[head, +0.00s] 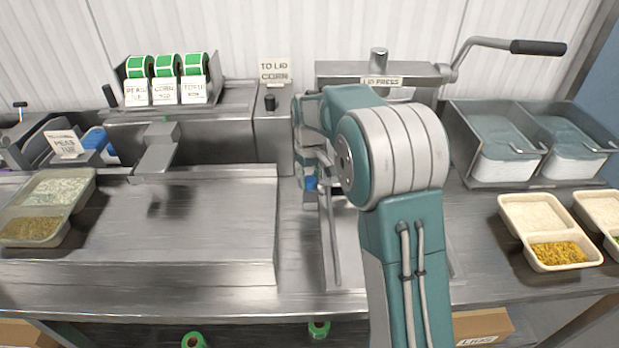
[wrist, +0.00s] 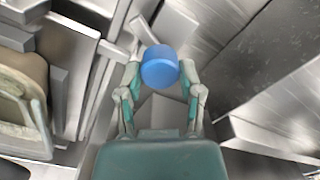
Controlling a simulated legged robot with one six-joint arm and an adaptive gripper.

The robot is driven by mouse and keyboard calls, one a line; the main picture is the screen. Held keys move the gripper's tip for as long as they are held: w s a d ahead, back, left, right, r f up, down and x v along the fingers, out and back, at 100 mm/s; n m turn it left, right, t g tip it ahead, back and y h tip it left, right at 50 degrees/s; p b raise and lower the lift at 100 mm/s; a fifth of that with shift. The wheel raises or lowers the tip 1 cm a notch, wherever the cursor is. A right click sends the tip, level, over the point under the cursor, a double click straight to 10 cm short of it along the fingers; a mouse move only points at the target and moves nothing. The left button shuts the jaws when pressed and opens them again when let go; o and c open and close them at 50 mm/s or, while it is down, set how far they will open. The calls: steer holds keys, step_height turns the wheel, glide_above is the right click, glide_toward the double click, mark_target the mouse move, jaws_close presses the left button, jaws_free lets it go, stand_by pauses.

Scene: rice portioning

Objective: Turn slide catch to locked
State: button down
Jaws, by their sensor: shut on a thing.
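A round blue knob (wrist: 160,67), which looks like the slide catch's knob, sits between my fingertips in the wrist view. My gripper (wrist: 160,80) is shut on it, one finger on each side. In the head view only a small part of the blue knob (head: 311,183) shows, just left of my arm, below the lid press. My gripper (head: 309,172) there is mostly hidden behind my own arm. The catch's base and any locked marking cannot be made out.
The lid press (head: 382,82) stands behind my arm, its black-gripped lever up at right. A steel platform (head: 215,215) lies left. Filled trays stand at far left (head: 32,232) and right (head: 558,252). Lid bins (head: 455,135) stand at back right. Label rolls (head: 167,66) stand at back left.

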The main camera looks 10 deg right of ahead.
mark_target(309, 179)
steer(key=n, duration=0.5)
steer(key=shift+s+f+n, duration=0.15)
steer(key=shift+f+n, duration=0.05)
steer(key=shift+n, duration=0.2)
stand_by(0.4)
steer(key=shift+c, duration=1.3)
jaws_free()
steer(key=shift+r, duration=0.2)
step_height(309, 179, up, 12)
steer(key=shift+f, duration=0.15)
